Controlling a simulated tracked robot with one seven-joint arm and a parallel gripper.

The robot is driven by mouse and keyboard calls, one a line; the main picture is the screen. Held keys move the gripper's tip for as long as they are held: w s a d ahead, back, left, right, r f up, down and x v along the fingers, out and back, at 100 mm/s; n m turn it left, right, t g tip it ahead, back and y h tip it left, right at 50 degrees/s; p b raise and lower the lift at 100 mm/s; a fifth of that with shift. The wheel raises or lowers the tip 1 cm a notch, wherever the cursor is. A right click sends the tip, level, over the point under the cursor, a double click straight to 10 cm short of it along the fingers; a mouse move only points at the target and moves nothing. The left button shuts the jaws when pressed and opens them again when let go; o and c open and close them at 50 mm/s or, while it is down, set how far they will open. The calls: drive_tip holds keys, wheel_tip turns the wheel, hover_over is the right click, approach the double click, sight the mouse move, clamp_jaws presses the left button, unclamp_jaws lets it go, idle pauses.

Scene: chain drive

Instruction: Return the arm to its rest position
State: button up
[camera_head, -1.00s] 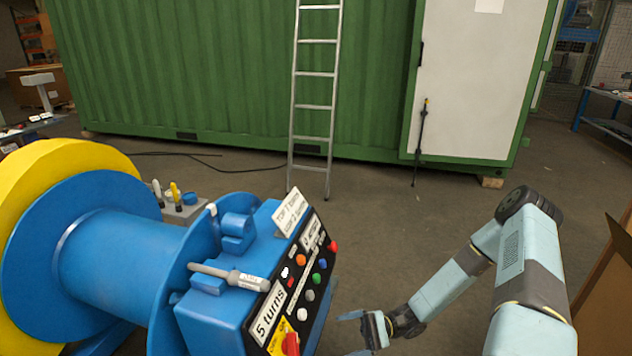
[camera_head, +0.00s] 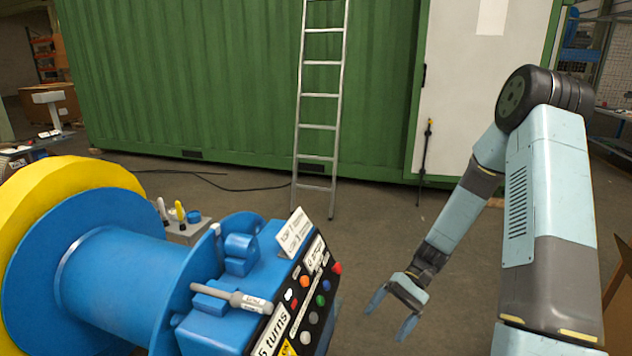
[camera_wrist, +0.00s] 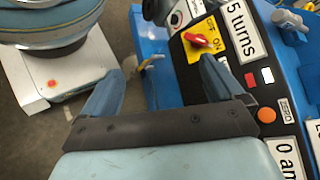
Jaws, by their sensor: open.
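My arm reaches in from the right of the head view, its elbow raised high and its forearm sloping down to the left. My gripper (camera_head: 389,316) is open and empty, pointing down to the right of the blue machine's control panel (camera_head: 312,297) and apart from it. In the wrist view the two spread fingers (camera_wrist: 160,70) show nothing between them but floor and part of the blue machine. That view also shows the panel's red switch (camera_wrist: 202,40) on a yellow plate, beside the "5 turns" label.
A blue drum (camera_head: 120,270) with a yellow rim fills the lower left. A grey pen-like tool (camera_head: 232,297) lies on the control box. A ladder (camera_head: 319,125) leans on a green container (camera_head: 210,80). A brown panel edge (camera_head: 618,290) stands far right. Floor beyond my gripper is clear.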

drive_tip(key=s+d+r+n+t+h, duration=0.1)
drive_tip(key=s+d+r+t+h, duration=0.15)
drive_tip(key=r, duration=0.75)
drive_tip(key=s+d+r+n+t+h, duration=0.1)
drive_tip(key=r+t+h, duration=0.3)
drive_tip(key=r, duration=0.7)
drive_tip(key=s+d+r+t+h, duration=0.2)
drive_tip(key=s+r+t, duration=0.5)
drive_tip(key=s+r, duration=0.3)
wheel_tip(320, 180, up, 4)
drive_tip(key=shift+s, duration=0.3)
